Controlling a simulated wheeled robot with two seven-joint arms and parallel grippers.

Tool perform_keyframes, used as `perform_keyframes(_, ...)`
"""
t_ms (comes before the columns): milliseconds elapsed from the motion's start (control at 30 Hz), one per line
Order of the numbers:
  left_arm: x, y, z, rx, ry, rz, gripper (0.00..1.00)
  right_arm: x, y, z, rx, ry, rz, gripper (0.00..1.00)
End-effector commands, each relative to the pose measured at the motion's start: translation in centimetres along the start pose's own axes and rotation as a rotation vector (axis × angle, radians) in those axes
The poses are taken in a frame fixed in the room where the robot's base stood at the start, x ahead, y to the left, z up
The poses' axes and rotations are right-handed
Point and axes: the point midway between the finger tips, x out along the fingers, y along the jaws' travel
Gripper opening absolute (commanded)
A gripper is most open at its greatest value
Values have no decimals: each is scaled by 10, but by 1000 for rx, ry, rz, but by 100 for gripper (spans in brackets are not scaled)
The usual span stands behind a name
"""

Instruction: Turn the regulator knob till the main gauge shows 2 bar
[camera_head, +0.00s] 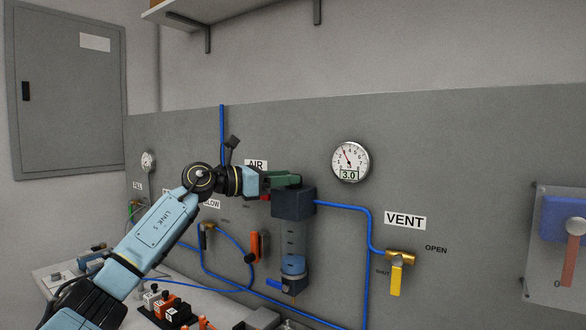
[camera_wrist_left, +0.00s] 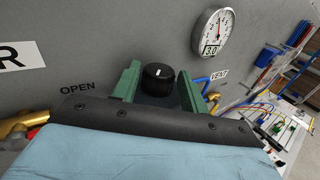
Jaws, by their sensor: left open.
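The main gauge (camera_head: 350,161) on the grey panel is round and white with a red needle, and its digital window reads 3.0. It also shows in the left wrist view (camera_wrist_left: 212,33). The regulator (camera_head: 294,203) is a dark box with a clear bowl below it. Its black knob (camera_wrist_left: 158,77) with a white mark shows in the left wrist view and is hidden in the head view. My left gripper (camera_head: 286,180) is open above the regulator, its green fingers on either side of the knob. I cannot tell whether they touch it. My right gripper is not in view.
A VENT valve (camera_head: 397,274) with a yellow handle is on the right, near OPEN and SHUT labels. Blue hose (camera_head: 367,230) runs from the regulator. An orange handle (camera_head: 254,247) hangs left of it. A smaller gauge (camera_head: 148,160) is at far left.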

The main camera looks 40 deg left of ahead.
Motion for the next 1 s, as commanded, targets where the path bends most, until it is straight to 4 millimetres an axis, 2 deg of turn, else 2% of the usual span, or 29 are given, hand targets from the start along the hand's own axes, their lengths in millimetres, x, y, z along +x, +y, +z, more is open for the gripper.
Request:
perform_keyframes(100, 16, 0, 2, -2, -3, 0, 44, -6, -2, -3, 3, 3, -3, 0)
perform_keyframes(200, 23, 0, 1, 0, -2, 1, 44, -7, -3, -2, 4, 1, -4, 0)
perform_keyframes(533, 27, 0, -1, 1, 0, 1, 44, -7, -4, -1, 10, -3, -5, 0)
perform_keyframes(567, 27, 0, -1, 1, 0, 1, 42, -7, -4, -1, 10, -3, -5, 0)
perform_keyframes(800, 26, 0, 0, 1, 0, 1, 13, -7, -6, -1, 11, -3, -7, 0)
perform_keyframes(1000, 26, 0, 0, 1, 1, 13, 13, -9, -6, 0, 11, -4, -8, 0)
